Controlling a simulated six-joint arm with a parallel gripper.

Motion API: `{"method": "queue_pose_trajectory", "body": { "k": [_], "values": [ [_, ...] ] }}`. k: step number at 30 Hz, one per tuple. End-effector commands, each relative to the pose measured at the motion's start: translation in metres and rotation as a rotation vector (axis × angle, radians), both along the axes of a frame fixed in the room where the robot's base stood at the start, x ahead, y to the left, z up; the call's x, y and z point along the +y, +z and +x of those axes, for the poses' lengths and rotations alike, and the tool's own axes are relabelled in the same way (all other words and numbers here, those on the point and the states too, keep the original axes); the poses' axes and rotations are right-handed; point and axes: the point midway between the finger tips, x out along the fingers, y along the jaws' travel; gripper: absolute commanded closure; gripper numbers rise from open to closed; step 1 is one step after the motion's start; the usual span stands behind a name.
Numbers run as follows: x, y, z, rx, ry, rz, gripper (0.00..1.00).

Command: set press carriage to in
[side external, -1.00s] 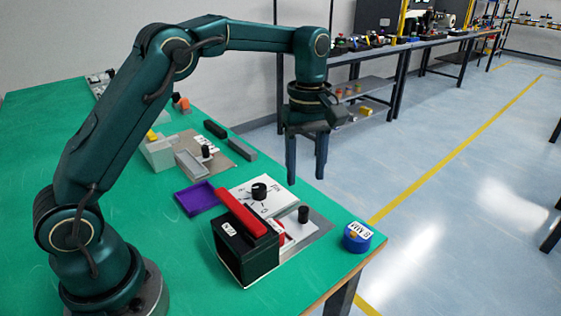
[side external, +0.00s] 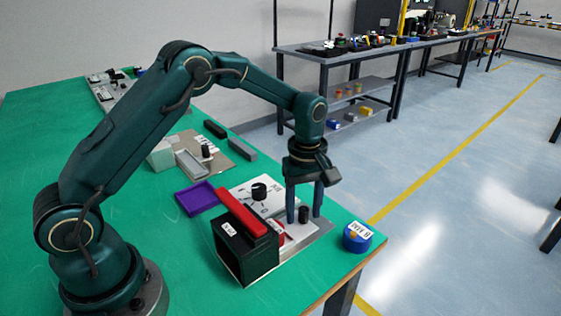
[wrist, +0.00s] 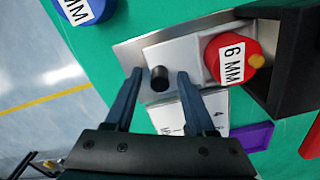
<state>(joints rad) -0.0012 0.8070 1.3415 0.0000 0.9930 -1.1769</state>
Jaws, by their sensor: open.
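The press is a black box (side external: 232,258) with a red bar on top (side external: 240,213), near the table's front right. Its light grey carriage (wrist: 190,57) extends out of the black housing (wrist: 290,50) along a metal plate. A red disc marked 6 MM (wrist: 228,58) sits on the carriage outside the housing. A black upright knob (wrist: 159,78) stands at the carriage's outer end; it also shows in the side view (side external: 305,214). My gripper (side external: 304,219) is open, pointing down, with one finger on each side of the knob. Contact with the knob cannot be told.
A white panel with a black dial (side external: 259,191) adjoins the press. A blue disc (side external: 357,237) lies near the table edge, to the right. A purple tray (side external: 197,198) lies to the left. Another fixture with a black knob (side external: 207,151) stands further back.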

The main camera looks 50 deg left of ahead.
Motion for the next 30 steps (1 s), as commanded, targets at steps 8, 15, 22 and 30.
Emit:
{"method": "queue_pose_trajectory", "body": {
  "k": [8,15,22,30],
  "values": [
    [-0.0001,-0.0014,-0.0001,0.0,0.0,0.0,0.52],
    [0.0,-0.0012,-0.0001,0.0,0.0,0.0,1.0],
    [0.0001,-0.0009,-0.0001,0.0,0.0,0.0,1.0],
    [0.0002,-0.0007,0.0,0.0,0.0,0.0,1.0]
  ]
}}
